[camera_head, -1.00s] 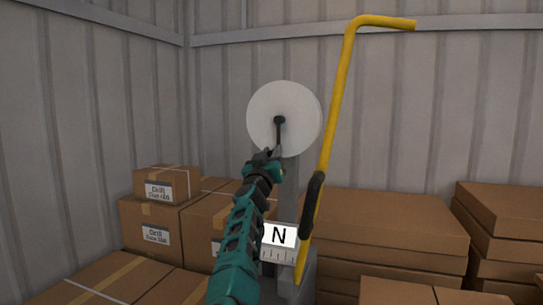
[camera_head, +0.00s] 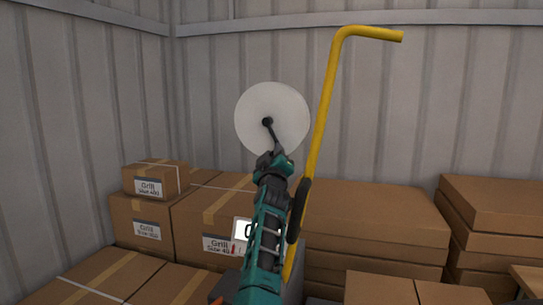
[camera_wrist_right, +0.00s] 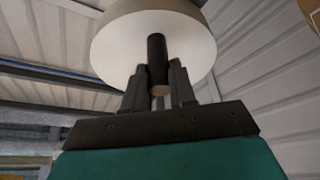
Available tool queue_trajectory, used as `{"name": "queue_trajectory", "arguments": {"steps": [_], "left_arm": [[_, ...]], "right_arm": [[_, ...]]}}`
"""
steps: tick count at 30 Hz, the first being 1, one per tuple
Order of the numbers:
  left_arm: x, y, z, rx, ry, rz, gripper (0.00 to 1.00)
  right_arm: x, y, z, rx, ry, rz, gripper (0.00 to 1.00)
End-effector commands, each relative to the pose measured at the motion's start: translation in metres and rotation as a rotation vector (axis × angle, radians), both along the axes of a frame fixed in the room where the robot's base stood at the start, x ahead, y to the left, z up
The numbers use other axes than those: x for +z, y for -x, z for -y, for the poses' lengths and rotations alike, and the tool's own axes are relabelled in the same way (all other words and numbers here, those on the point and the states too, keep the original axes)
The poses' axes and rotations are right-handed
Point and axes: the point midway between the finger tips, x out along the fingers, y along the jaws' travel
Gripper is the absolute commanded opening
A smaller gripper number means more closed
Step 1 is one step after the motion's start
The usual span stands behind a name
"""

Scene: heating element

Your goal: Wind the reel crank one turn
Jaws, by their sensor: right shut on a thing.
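The reel is a white round disc (camera_head: 285,105) with a dark hub at its middle, in front of the corrugated wall. Its thin dark crank (camera_head: 273,136) runs from the hub down and slightly right. My right gripper (camera_head: 275,158) is at the crank's lower end, below the disc. In the right wrist view my gripper (camera_wrist_right: 159,88) has its two fingers on either side of the dark cylindrical handle (camera_wrist_right: 157,48), shut on it, with the white disc (camera_wrist_right: 110,40) behind. My left gripper is not in view.
A yellow bent bar (camera_head: 326,100) with a black grip (camera_head: 298,211) stands just right of my right arm. Cardboard boxes are stacked left (camera_head: 150,222) and right (camera_head: 380,215). A white plate (camera_head: 242,229) is partly hidden by my arm. The space above the boxes is open.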

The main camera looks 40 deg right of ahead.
Motion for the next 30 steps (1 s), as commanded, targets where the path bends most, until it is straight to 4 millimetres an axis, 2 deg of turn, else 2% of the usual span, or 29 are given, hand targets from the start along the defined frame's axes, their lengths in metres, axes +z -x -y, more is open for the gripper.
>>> {"name": "queue_trajectory", "arguments": {"steps": [4, 5, 12, 19, 23, 26, 30], "left_arm": [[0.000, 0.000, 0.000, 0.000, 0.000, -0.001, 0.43], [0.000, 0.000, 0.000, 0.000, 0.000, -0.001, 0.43], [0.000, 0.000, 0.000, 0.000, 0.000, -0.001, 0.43], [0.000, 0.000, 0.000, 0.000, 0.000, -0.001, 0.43], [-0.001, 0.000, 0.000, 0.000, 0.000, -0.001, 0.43], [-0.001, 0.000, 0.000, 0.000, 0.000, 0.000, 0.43], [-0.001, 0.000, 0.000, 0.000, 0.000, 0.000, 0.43]], "right_arm": [[0.002, 0.002, 0.002, -0.005, 0.001, 0.005, 0.00], [0.002, 0.002, 0.002, -0.005, 0.001, 0.005, 0.27], [0.001, 0.001, 0.001, -0.003, 0.000, 0.004, 0.50], [0.001, 0.000, 0.001, -0.001, -0.001, 0.004, 0.51], [0.008, 0.000, 0.000, -0.001, 0.000, 0.006, 0.51], [0.023, 0.000, 0.000, -0.002, 0.000, 0.008, 0.51], [0.057, 0.001, 0.001, -0.003, 0.001, 0.012, 0.51]]}}
